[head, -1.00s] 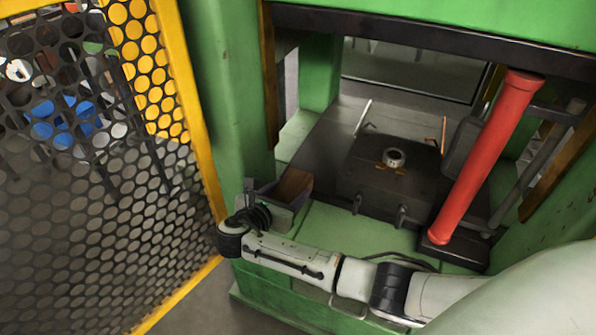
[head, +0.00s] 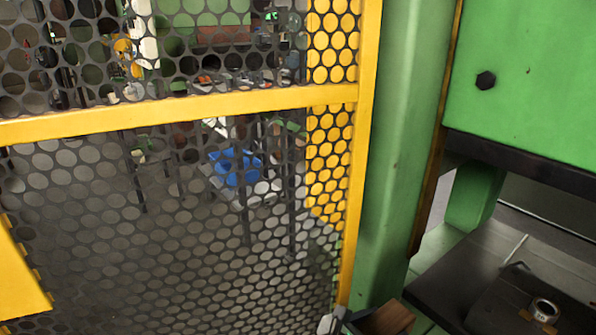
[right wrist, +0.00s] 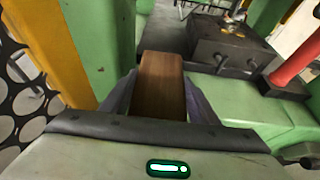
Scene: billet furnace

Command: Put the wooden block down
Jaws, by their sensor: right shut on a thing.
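The wooden block (right wrist: 162,85) is brown and lies lengthwise between the two purplish fingers of my right gripper (right wrist: 160,103) in the right wrist view. The gripper is shut on it. In the head view only the end of the block (head: 388,318) and a bit of my right gripper (head: 370,322) show at the bottom edge, beside the green press post. From these views I cannot tell whether the block touches the surface below it. My left gripper is in neither view.
A green press frame (head: 402,150) stands at the right, with a dark die block (right wrist: 232,52) on its bed. A metal ring (head: 545,310) sits on the die. A red cylinder (right wrist: 298,58) stands right of it. A yellow-framed mesh fence (head: 180,105) fills the left.

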